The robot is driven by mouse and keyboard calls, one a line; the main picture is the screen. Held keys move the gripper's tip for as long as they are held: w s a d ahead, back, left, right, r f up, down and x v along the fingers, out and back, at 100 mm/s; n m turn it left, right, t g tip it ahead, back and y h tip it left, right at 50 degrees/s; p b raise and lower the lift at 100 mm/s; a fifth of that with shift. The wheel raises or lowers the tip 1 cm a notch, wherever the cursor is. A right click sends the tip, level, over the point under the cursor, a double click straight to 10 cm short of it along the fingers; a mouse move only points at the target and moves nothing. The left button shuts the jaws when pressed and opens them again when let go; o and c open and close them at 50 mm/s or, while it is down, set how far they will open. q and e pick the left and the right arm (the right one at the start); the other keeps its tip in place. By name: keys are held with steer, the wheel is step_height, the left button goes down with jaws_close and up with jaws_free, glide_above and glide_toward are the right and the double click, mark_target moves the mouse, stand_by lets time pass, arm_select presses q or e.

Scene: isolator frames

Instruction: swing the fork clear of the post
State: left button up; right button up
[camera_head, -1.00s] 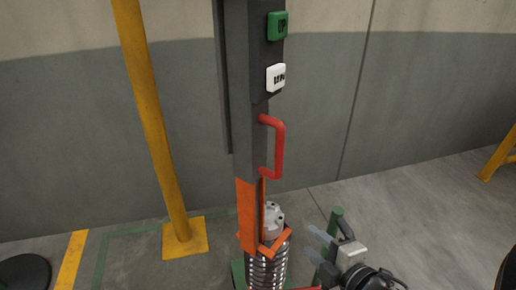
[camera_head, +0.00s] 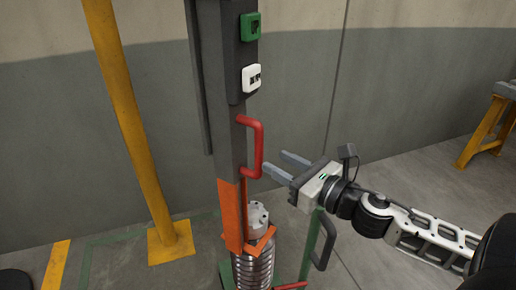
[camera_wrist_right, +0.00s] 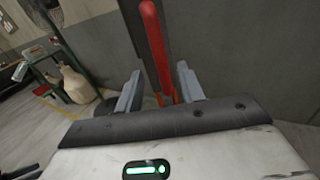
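A dark grey upright column (camera_head: 217,110) carries a red bar handle (camera_head: 259,147) on its right side. An orange forked piece (camera_head: 232,215) is at its lower end, beside a ribbed metal cylinder with a pale top (camera_head: 258,216). A yellow post (camera_head: 125,110) stands to the left, apart from the column. My right gripper (camera_head: 275,163) is open, its fingertips close to the handle's lower right. In the right wrist view the red handle (camera_wrist_right: 155,45) shows ahead, in line with the gap between the fingers (camera_wrist_right: 159,88). Contact cannot be told. My left gripper is out of view.
A green button (camera_head: 250,26) and a white switch (camera_head: 251,78) sit on the column. A green upright with a dark handle (camera_head: 312,245) stands below my right gripper. A yellow trestle (camera_head: 485,135) is at far right. Open floor lies between.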

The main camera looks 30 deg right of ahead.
mark_target(261, 154)
steer(key=shift+p+x, duration=0.5)
steer(key=shift+x, duration=3)
jaws_close()
